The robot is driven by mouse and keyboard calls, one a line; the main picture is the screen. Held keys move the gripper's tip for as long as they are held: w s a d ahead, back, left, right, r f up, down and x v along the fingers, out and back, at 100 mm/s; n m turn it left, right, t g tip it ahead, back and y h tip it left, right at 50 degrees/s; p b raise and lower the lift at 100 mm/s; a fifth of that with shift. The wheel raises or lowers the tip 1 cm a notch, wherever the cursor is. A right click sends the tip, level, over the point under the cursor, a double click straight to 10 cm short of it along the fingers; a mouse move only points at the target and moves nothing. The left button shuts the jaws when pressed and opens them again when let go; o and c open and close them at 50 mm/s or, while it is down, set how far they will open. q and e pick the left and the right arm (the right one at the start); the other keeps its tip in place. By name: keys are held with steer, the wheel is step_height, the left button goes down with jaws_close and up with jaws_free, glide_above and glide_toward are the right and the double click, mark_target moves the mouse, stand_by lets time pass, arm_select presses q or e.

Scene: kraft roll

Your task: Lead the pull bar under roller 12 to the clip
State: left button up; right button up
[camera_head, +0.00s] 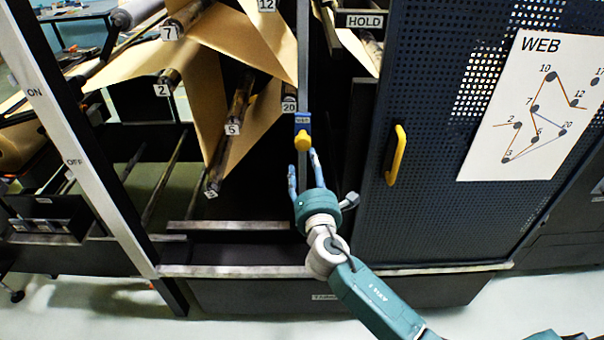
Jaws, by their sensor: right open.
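The label of roller 12 (266,4) is at the top edge of the view, and the roller itself is mostly cut off or hidden. Brown kraft web (258,42) hangs just below that label. A blue clip-like block (303,121) with a yellow knob (302,141) sits on a vertical metal post. I cannot tell a separate pull bar. My right gripper (302,161) is open, its two blue fingers pointing up just below the yellow knob. I see nothing held between them; whether a finger touches the knob is unclear. My left gripper is not in view.
Rollers labelled 7 (168,33), 2 (162,90) and 5 (232,129) stand left of the post. A perforated door (440,215) with a yellow handle (396,155) and a WEB diagram (535,105) is at right. A metal rail (235,271) runs along the front.

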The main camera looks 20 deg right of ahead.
mark_target(304, 146)
steer(key=w+b, duration=0.1)
steer(key=w, duration=0.2)
steer(key=w+d+b, duration=0.1)
steer(key=w, duration=0.2)
steer(key=w+b, duration=0.1)
steer(key=w, duration=0.2)
steer(key=shift+w+d+r+b, duration=0.15)
steer(key=shift+d+r+b, duration=0.15)
steer(key=shift+r, duration=0.05)
steer(key=shift+w+d+r, duration=0.1)
steer(key=shift+w, duration=0.65)
